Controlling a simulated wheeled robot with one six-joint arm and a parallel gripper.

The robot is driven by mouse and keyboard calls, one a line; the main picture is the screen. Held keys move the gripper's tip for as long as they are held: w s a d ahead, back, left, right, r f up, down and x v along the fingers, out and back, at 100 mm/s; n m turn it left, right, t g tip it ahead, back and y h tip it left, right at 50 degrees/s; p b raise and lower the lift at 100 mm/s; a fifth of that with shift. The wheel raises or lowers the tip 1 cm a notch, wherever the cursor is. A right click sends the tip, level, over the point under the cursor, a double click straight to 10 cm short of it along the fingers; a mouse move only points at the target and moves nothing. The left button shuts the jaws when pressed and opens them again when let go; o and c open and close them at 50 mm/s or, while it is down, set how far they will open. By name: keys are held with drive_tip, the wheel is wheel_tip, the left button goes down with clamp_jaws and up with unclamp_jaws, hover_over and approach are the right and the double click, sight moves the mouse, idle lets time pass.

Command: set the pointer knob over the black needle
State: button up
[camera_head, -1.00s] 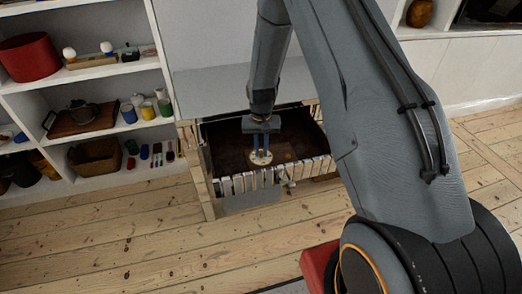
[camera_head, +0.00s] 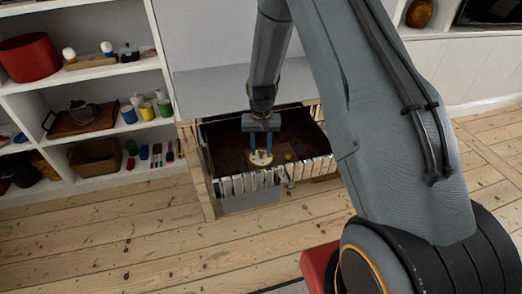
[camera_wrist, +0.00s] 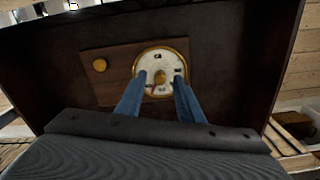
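A round dial (camera_wrist: 149,62) with a pale face and gold rim is mounted on a brown wooden plate (camera_wrist: 112,88). It also shows in the head view (camera_head: 261,158). A small gold pointer knob (camera_wrist: 160,77) sits at its middle. Small dark marks show on the face, but I cannot tell which is the black needle or where the knob points. My gripper (camera_wrist: 160,78) has its two blue fingers over the dial, one each side of the knob, with visible gaps. It is open. In the head view my gripper (camera_head: 261,150) reaches down to the dial.
A round gold button (camera_wrist: 100,65) sits on the plate left of the dial. Plate and dial are inside a dark open-topped box (camera_head: 225,135) with a slatted front edge. White shelves (camera_head: 95,72) with various items stand at left. The floorboards (camera_head: 150,245) in front are clear.

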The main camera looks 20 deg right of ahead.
sight(261, 152)
drive_tip(key=shift+r+b, duration=0.7)
drive_tip(key=shift+r, duration=2.75)
drive_tip(key=s+r+n, duration=0.1)
drive_tip(key=s+r, duration=0.5)
drive_tip(key=s, duration=0.6)
drive_tip(key=s+r+n, duration=0.2)
drive_tip(key=s+r, duration=0.5)
drive_tip(key=s, duration=0.6)
drive_tip(key=shift+a+t, duration=0.25)
drive_tip(key=shift+t, duration=0.15)
drive_tip(key=shift+c, duration=0.3)
